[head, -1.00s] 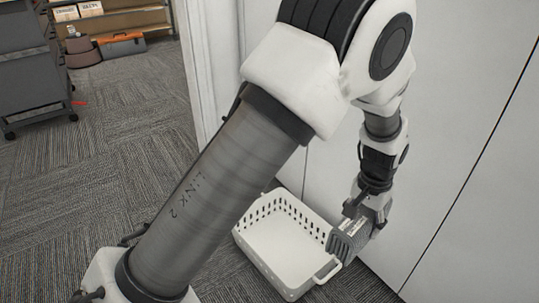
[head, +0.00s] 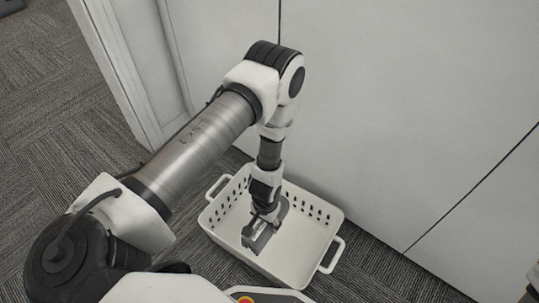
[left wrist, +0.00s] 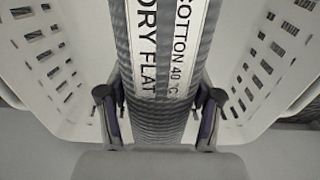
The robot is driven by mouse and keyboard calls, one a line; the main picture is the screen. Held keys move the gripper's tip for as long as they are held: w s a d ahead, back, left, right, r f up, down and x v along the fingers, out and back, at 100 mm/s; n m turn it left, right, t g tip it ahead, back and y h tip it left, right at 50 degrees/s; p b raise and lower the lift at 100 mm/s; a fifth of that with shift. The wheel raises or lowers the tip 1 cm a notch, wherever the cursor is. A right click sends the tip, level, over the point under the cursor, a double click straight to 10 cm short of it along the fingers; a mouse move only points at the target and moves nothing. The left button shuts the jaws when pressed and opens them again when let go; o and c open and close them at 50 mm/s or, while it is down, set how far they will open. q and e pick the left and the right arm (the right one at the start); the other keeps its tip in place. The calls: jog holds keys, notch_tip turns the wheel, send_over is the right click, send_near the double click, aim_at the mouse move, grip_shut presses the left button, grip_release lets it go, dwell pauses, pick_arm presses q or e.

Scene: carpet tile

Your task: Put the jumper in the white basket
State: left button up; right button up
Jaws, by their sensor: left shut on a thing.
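The jumper (head: 256,238) is a folded grey ribbed bundle with a white printed label, read in the left wrist view (left wrist: 160,60) as cotton and dry flat. My left gripper (head: 264,216) points down inside the white basket (head: 308,241) and is shut on the jumper, with one finger on each side of it. The basket is rectangular with slotted walls and two end handles. The jumper is within its walls; I cannot tell whether it touches the floor of the basket. My right gripper is not in view.
A white wall or cabinet front (head: 400,120) stands close behind the basket. Grey carpet tile (head: 50,120) is clear at the left. A door frame edge (head: 125,85) rises left of the basket.

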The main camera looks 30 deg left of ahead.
pick_arm(q)
notch_tip(320, 180, down, 12)
jog(key=b, duration=0.5)
jog(key=shift+w, duration=0.1)
jog(key=shift+r, duration=0.25)
jog(key=shift+f, duration=0.1)
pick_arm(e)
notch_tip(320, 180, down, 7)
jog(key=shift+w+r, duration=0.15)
pick_arm(q)
jog(key=o, duration=1.4)
jog(key=shift+o, duration=0.2)
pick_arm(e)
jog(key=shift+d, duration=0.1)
pick_arm(q)
notch_tip(320, 180, up, 12)
jog(key=p, duration=0.7)
jog(key=s+r, duration=0.3)
jog(key=s, duration=0.4)
jog(key=s+r, duration=0.4)
jog(key=s, duration=0.3)
jog(key=shift+s+d+r, duration=0.15)
jog(key=shift+s+d, duration=0.1)
jog(key=shift+d, duration=0.1)
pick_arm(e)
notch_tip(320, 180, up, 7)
